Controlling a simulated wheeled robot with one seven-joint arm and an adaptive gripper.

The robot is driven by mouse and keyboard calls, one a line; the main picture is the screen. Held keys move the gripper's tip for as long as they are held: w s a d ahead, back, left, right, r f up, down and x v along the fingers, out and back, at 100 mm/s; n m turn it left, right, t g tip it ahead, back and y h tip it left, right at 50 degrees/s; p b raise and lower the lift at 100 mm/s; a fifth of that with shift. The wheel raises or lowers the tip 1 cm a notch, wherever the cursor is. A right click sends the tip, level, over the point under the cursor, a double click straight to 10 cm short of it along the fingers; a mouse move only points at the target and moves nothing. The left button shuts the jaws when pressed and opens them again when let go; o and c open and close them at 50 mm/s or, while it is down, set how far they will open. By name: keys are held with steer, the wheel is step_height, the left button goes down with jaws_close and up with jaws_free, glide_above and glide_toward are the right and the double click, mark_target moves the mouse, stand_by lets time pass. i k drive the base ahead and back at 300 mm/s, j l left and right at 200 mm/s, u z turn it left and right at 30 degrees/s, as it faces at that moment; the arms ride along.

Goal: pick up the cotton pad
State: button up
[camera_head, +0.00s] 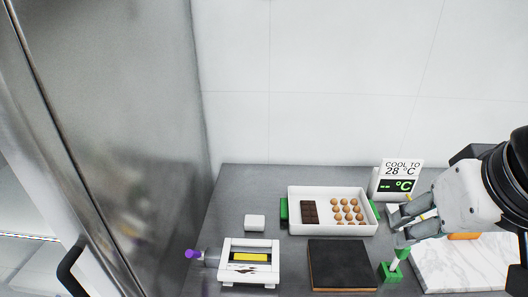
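A small white square block (255,222), which looks like the cotton pad, lies flat on the grey counter, behind the white device and left of the white tray. My gripper (396,229) is at the right, well away from the pad, over the counter near the temperature display. Its two fingers point left with a gap between them, and nothing is visibly held.
The white tray (290,223) holds a chocolate bar and several brown balls. In front are a white device (262,275), a dark board (340,266) and a green-based stand (390,272). A temperature display (400,178) and a marble slab (445,279) are right. A steel cabinet (110,120) bounds the left.

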mark_target(252, 223)
steer(key=j, duration=0.65)
steer(key=i+j, duration=0.15)
steer(key=j, duration=0.45)
